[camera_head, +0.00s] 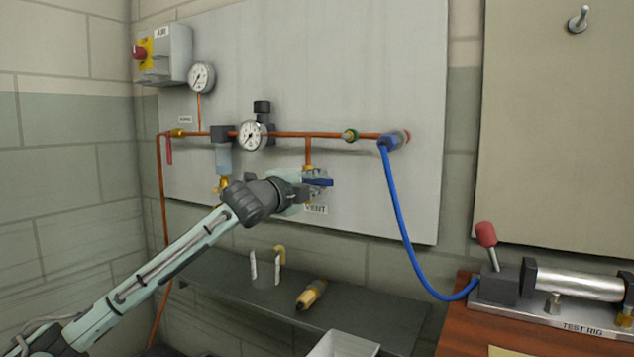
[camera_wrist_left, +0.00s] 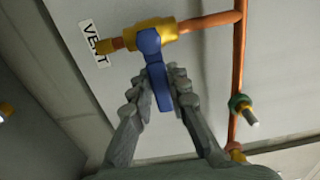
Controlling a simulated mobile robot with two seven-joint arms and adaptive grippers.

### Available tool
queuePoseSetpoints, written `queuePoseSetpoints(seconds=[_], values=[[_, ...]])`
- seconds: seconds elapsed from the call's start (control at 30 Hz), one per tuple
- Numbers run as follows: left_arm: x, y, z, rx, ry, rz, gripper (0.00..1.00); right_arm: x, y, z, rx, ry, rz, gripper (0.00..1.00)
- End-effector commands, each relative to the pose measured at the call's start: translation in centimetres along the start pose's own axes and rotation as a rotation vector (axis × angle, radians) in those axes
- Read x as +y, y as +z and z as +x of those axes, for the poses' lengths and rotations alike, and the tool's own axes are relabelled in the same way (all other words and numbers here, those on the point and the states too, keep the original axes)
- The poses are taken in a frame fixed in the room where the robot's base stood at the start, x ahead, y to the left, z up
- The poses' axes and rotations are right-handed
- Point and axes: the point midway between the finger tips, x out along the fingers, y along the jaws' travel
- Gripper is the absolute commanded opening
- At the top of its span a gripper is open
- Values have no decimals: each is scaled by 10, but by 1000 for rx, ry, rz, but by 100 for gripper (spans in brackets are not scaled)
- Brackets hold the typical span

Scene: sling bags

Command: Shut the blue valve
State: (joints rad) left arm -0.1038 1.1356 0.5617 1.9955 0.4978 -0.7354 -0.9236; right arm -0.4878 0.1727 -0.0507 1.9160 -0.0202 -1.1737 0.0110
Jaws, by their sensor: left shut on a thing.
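The blue valve handle (camera_head: 320,182) is on the short vent branch below the copper pipe, just above the VENT label (camera_head: 316,209). In the left wrist view the blue handle (camera_wrist_left: 160,90) lies between my finger pads, its pivot end on the brass valve body (camera_wrist_left: 158,28). The handle stands roughly crosswise to the branch. My left gripper (camera_head: 308,186) comes from the left and is shut on the handle; its fingertips (camera_wrist_left: 158,84) are on either side of it. The gripper partly hides the valve body in the head view. My right gripper is not in view.
The copper pipe (camera_head: 325,134) runs across the grey panel (camera_head: 340,60), with gauges (camera_head: 252,135) up left. A blue hose (camera_head: 402,225) hangs on the right, reaching the test rig (camera_head: 570,290).

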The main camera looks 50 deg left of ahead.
Motion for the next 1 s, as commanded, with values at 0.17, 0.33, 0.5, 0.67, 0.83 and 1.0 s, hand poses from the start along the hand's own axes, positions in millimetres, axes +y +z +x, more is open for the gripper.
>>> queuePoseSetpoints(seconds=[0.17,0.33,0.5,0.67,0.83,1.0], values=[[2,0,0,-1,5,5,23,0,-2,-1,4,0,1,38],[2,0,0,-1,3,3,38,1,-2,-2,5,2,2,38],[1,0,0,-1,2,2,38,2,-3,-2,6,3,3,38],[2,-1,-6,1,2,0,38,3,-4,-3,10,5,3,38],[3,0,-33,0,4,-1,38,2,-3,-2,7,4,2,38],[2,0,-71,0,3,-1,38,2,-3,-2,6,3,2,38]])
